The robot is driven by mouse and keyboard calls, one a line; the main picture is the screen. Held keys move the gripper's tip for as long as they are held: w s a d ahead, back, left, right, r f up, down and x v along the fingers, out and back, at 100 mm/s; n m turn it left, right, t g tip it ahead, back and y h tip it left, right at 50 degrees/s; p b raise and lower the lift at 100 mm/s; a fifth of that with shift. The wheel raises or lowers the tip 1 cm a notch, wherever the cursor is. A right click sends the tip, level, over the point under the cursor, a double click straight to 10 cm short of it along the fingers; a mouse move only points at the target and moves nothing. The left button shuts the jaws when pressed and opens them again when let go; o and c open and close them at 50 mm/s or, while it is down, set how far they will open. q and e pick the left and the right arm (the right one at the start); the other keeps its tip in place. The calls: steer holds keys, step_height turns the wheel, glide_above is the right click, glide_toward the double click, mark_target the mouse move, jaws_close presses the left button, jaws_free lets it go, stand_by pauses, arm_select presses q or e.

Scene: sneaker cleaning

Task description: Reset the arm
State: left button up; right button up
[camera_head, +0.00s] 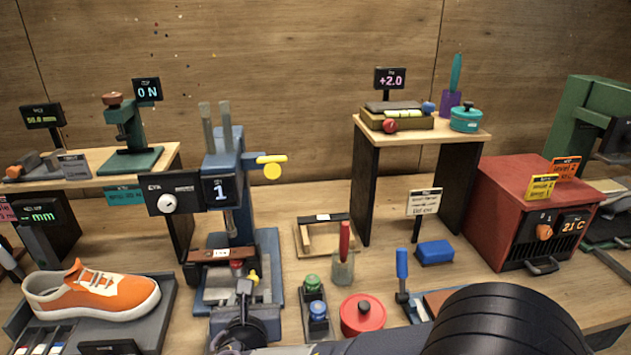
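My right arm comes in from the lower right as a large black link and reaches left along the bottom edge. Its gripper (245,290) is at the front of the blue press (222,185), low down by the press's base. A small red part (237,267) and a small yellow part show at the fingertips. I cannot tell whether the fingers are open or shut, or whether they touch anything. My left gripper is not in view.
An orange sneaker (100,295) rests on a grey stand at left. A red lidded pot (362,316), a two-button box (315,308) and a glass with a red-handled tool (343,265) stand right of the gripper. A red heater box (520,215) stands at right.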

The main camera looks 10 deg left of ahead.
steer(key=w+d+r+m+g+h+p, duration=0.1)
steer(key=d+r+m+g+h, duration=0.15)
steer(key=d+m, duration=0.8)
steer(key=d+r+m+g+h+p, duration=0.1)
steer(key=d+m+g+h, duration=0.3)
steer(key=d, duration=1.2)
steer(key=s+d+m+g+y+p, duration=0.1)
steer(key=s+d+m+y+p, duration=0.15)
steer(key=s+d+m, duration=0.95)
steer(key=s+r+m+y, duration=0.1)
steer(key=s+m+y, duration=0.3)
steer(key=s+m, duration=0.4)
steer(key=m, duration=0.6)
steer(key=shift+s+d+r+p, duration=0.15)
steer(key=shift+d+r+p, duration=0.05)
steer(key=shift+p, duration=0.1)
